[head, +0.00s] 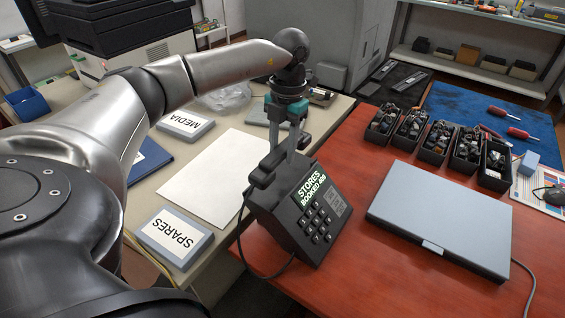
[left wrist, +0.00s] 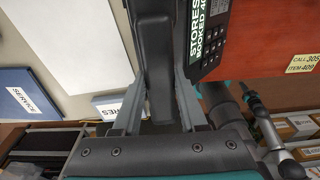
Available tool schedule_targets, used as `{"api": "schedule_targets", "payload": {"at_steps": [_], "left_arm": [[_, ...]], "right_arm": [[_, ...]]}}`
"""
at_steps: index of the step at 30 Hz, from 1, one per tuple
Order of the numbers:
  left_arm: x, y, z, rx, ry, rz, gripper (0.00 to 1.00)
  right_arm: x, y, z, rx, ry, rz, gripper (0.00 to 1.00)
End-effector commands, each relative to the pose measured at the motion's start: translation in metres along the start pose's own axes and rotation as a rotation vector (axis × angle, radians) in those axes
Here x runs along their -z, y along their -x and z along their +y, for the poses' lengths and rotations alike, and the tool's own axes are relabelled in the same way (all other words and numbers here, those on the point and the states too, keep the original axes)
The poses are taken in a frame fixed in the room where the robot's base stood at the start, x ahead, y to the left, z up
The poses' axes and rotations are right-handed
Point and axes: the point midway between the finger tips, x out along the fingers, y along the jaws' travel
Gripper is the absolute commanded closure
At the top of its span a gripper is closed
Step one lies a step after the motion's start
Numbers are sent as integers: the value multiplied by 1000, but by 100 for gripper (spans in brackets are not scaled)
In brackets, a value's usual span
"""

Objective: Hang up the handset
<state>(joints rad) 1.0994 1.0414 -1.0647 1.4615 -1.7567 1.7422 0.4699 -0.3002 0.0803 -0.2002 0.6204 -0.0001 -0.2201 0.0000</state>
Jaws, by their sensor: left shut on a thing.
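The dark handset (left wrist: 157,45) is between the two fingers of my left gripper (left wrist: 158,108) in the left wrist view. In the head view my left gripper (head: 283,158) is shut on the handset (head: 264,174), at the upper left side of the desk phone (head: 304,222). The phone is dark, with a keypad, a small display and a label reading "STORES BOOKED 409". A cord loops on the phone's left side. The fingers hide part of the handset, and I cannot tell whether it touches the cradle. My right gripper does not show.
A closed grey laptop (head: 445,216) lies right of the phone on the red desk. Several black bins of parts (head: 436,141) stand behind it. White paper (head: 207,176), a SPARES box (head: 174,237) and a MEDIA box (head: 185,126) are on the left table.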

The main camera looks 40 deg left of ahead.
Motion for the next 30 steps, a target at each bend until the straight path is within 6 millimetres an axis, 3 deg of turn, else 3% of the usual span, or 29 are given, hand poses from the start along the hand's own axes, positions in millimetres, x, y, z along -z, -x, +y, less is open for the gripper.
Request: {"api": "schedule_targets", "payload": {"at_steps": [5,12,23,24,30], "left_arm": [[-2,-12,0,1,0,1,100],[-6,-46,0,1,0,1,100],[-6,-49,0,1,0,0,100],[-6,-50,0,0,0,0,56],[-6,-49,0,1,0,0,34]], "right_arm": [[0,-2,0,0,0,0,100],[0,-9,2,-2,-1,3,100],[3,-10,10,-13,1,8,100],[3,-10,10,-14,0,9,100],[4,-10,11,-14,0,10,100]]}}
